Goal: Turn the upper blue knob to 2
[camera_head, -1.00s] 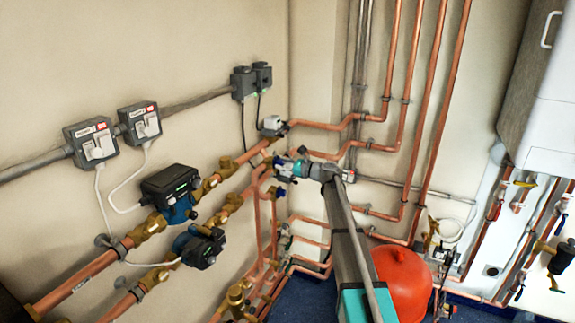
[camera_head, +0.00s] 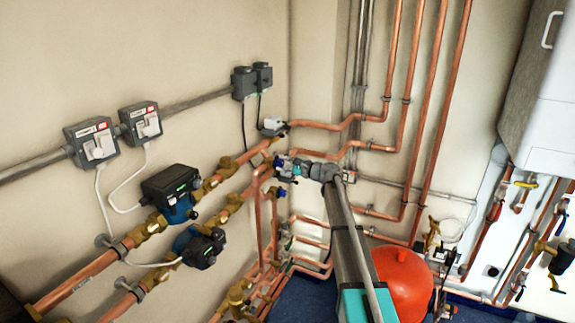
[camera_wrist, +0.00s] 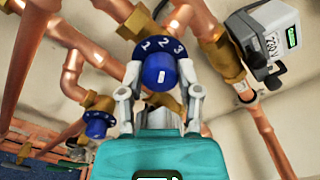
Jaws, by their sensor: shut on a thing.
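The upper blue knob (camera_wrist: 158,72) is in the middle of the wrist view. Its dark blue collar shows 1, 2 and 3 from left to right, and a short white mark is on its front. I cannot tell exactly which number the mark lines up with. My gripper (camera_wrist: 160,92) has one finger on each side of the knob and is shut on it. In the head view my gripper (camera_head: 291,168) reaches the valve at the pipes, and its fingers mostly hide the knob. A lower blue knob (camera_wrist: 97,123) is at the left of the wrist view.
Copper pipes (camera_wrist: 72,75) and brass fittings surround the knob closely. A grey actuator box (camera_wrist: 265,38) is at the upper right. In the head view, pumps (camera_head: 172,192) are left of my arm and a red tank (camera_head: 402,283) is right of it.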

